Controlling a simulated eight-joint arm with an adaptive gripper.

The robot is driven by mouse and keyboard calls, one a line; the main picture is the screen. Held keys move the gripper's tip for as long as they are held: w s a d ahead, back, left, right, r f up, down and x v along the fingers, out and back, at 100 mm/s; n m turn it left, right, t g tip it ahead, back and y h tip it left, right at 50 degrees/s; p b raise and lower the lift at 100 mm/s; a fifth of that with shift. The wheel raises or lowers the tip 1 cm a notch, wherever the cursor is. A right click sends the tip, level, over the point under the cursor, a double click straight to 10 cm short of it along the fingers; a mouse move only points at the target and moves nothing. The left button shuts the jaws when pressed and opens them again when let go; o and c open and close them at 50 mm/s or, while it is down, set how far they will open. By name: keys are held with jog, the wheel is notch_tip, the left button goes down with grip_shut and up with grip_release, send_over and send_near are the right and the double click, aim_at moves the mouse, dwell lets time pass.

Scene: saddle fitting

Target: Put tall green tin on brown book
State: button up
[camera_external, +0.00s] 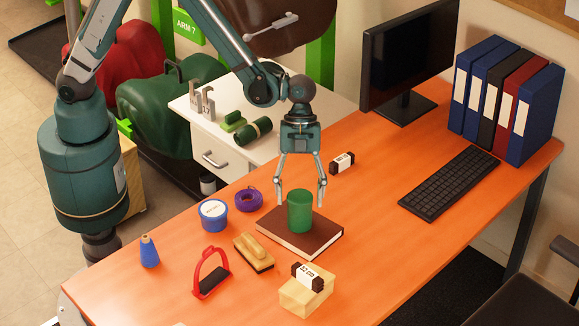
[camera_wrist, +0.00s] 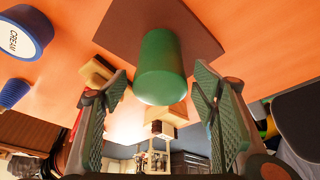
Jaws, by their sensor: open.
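The tall green tin (camera_external: 300,212) stands upright on the brown book (camera_external: 318,240), which lies flat on the orange desk. In the wrist view the green tin (camera_wrist: 161,68) sits against the brown cover of the book (camera_wrist: 195,35). My gripper (camera_external: 301,200) is above and around the tin's upper part in the outside view, with one finger on each side. In the wrist view my gripper (camera_wrist: 160,85) has its fingers wide apart, with gaps between them and the tin. The gripper is open and holds nothing.
Left of the book are a blue cream tub (camera_external: 214,216), a purple roll (camera_external: 248,199), a brush (camera_external: 254,252) and a red stirrup (camera_external: 211,274). A wooden box (camera_external: 305,296) stands in front. A keyboard (camera_external: 449,183) and monitor (camera_external: 408,62) are behind right. The desk's right front is clear.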

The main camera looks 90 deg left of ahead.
jog(key=v, duration=0.9)
jog(key=shift+a+r+p, duration=0.15)
jog(key=shift+r+p, duration=0.25)
jog(key=shift+p, duration=0.05)
jog(key=s+a+r+n+t+y, duration=0.2)
jog(key=s+a+r+n+t, duration=0.2)
jog(key=s+a+r+n, duration=0.75)
jog(key=s+a+r+n+t+y, duration=0.1)
jog(key=s+a+r+n, duration=0.2)
jog(key=s+a, duration=0.3)
jog(key=s+a+r+n+t+y, duration=0.1)
jog(key=s+a, duration=0.5)
jog(key=s, duration=0.6)
jog(key=shift+r+n+t, duration=0.6)
jog(key=shift+r+n, duration=0.65)
jog(key=shift+r, duration=0.25)
jog(key=shift+s+a, duration=0.1)
jog(key=shift+f, duration=0.1)
